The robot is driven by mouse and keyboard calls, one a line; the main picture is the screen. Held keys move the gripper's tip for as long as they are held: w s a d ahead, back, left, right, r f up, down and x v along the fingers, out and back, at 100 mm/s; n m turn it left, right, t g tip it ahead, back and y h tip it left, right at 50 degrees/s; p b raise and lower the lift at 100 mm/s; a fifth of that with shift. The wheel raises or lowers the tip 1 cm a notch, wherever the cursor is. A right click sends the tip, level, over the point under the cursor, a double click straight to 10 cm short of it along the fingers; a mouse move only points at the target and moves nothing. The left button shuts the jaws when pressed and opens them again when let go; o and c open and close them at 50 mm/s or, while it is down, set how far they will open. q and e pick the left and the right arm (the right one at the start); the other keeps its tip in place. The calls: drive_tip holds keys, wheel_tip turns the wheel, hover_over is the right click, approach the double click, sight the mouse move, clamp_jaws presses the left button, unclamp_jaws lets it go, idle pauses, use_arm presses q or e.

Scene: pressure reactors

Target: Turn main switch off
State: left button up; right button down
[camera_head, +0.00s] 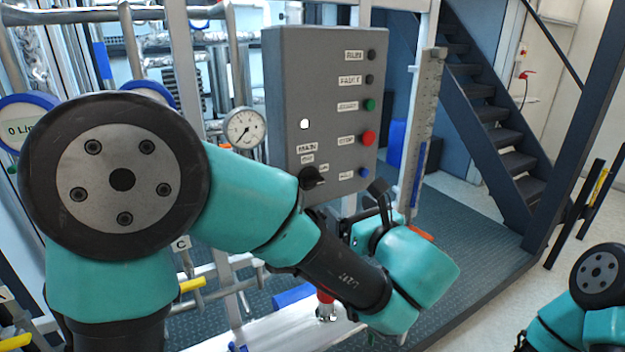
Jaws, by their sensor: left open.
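The main switch (312,178) is a black rotary knob at the lower left of a grey control box (318,60). A MAIN label sits above it, with smaller labels close to the knob. Its handle looks tilted toward the right, but its exact setting is too small to tell. My left arm crosses the front of the view, and its wrist is below and right of the box. My left gripper (380,192) is open, right of the switch and apart from it, partly hidden behind my wrist. My right gripper is out of view; only part of that arm shows at the lower right.
The box also carries a green button (369,105), a red button (367,138), a blue button (364,173) and dark lamps. A pressure gauge (244,128) is left of it. A metal post (421,130) stands to the right. Stairs (500,130) are behind.

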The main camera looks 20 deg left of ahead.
sight(315, 181)
use_arm(q)
drive_tip(key=x, duration=1.5)
drive_tip(key=shift+w+a+f, duration=0.1)
drive_tip(key=shift+w+a, duration=0.1)
drive_tip(key=shift+w, duration=0.05)
drive_tip(key=c, duration=0.9)
drive_tip(key=shift+o, duration=0.2)
